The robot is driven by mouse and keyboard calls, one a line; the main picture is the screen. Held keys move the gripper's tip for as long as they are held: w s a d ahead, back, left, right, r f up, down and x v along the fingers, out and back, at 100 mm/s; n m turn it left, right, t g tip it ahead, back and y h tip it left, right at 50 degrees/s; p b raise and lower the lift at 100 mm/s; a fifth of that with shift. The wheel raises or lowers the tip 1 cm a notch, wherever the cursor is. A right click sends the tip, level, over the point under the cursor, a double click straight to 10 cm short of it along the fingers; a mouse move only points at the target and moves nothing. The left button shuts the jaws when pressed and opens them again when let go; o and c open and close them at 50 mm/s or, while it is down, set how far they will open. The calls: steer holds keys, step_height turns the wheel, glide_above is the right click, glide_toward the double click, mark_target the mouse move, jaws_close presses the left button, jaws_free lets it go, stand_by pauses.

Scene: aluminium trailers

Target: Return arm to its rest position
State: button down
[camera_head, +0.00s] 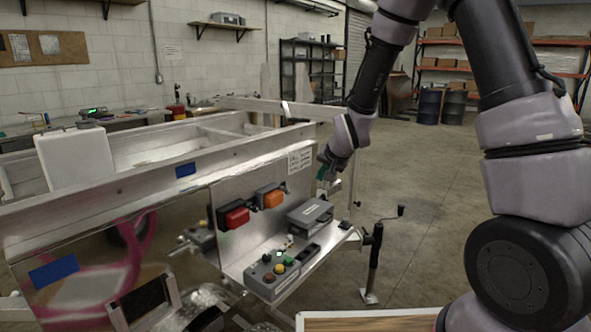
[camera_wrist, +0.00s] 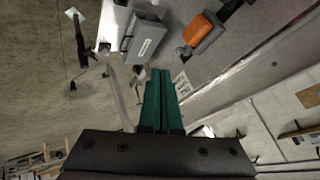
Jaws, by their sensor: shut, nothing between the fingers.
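My arm reaches in from the right in the head view, bent, with the wrist low beside the right end of the aluminium trailer (camera_head: 90,199). My gripper (camera_head: 322,178) hangs near the upper right corner of the upright metal panel, close to a label. In the wrist view my gripper (camera_wrist: 160,72) shows two green fingers side by side, shut and empty. The fingers seem apart from the panel and the grey box (camera_wrist: 145,38), which shows beyond their tips.
The trailer's shelf holds a grey box (camera_head: 310,217) and a button box (camera_head: 275,274). A red light (camera_head: 233,215) and an orange light (camera_head: 270,196) are on the panel. A jack stand (camera_head: 374,260) rises right of the shelf. Open floor lies right of it.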

steer(key=s+d+r, duration=0.5)
steer(key=d+r, duration=0.2)
steer(key=r, duration=0.5)
steer(key=s+d+r, duration=0.3)
steer(key=s+r, duration=0.1)
steer(key=s, duration=0.3)
steer(key=s+d+r, duration=0.3)
steer(key=s+r, duration=0.1)
steer(key=s, duration=0.4)
steer(key=s+d+r+g, duration=0.1)
steer(key=s+d+r, duration=0.3)
steer(key=s, duration=0.4)
steer(key=shift+s+r+h, duration=0.15)
steer(key=shift+r+h, duration=0.05)
steer(key=shift+h, duration=0.2)
